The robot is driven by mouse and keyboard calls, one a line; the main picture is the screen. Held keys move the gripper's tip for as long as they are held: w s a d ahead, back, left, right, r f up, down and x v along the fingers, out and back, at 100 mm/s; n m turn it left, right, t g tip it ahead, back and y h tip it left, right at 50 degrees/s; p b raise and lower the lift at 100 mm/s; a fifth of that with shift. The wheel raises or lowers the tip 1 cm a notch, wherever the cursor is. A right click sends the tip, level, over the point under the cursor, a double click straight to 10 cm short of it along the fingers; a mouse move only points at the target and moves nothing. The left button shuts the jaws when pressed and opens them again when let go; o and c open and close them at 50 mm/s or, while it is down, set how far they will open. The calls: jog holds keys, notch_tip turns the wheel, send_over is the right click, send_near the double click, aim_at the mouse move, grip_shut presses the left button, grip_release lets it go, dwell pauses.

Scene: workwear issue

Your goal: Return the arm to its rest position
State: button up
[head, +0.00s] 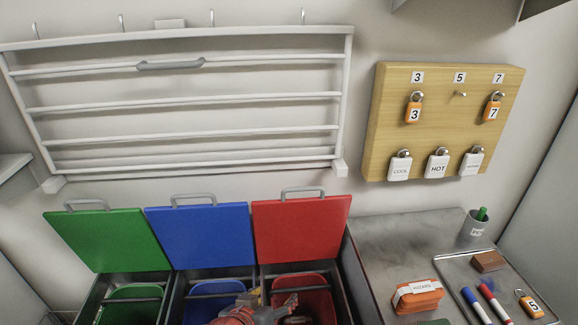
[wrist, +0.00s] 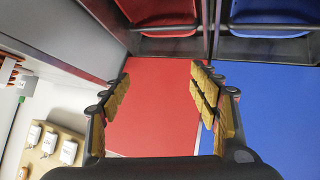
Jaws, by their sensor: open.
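My gripper (wrist: 160,105) is open in the wrist view, with yellow pads on both fingers and nothing between them. Behind the gap is the raised red lid (wrist: 150,100), with the raised blue lid (wrist: 270,95) to the right. In the head view, part of my arm shows low in the picture, over the front of the blue bin (head: 215,288) and the red bin (head: 312,298).
Green (head: 108,240), blue (head: 200,236) and red (head: 300,229) lids stand open at the wall, below a white rack (head: 190,97). A wooden tag board (head: 440,120) hangs right. The grey counter (head: 395,240) carries an orange bundle (head: 418,297), a tray (head: 455,268) with markers, and a cup (head: 474,229).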

jog(key=s+d+r+g+p, duration=0.1)
jog(key=s+d+r+g, duration=0.15)
jog(key=d, duration=0.45)
jog(key=s+d+r+g+y+p, duration=0.1)
jog(key=s+d+r, duration=0.1)
jog(key=d+r, duration=0.3)
jog(key=s+d+r+g+p, duration=0.1)
jog(key=s+d+r, duration=0.15)
jog(key=d, duration=0.55)
jog(key=s+d+r+n+y+p, duration=0.1)
jog(key=s+d+r+y+p, duration=0.1)
jog(key=s+r, duration=0.3)
jog(key=shift+s+d+r+t+y, duration=0.2)
jog(key=shift+d+r+t+y, duration=0.1)
jog(key=shift+d+t+y, duration=0.15)
jog(key=shift+d, duration=0.15)
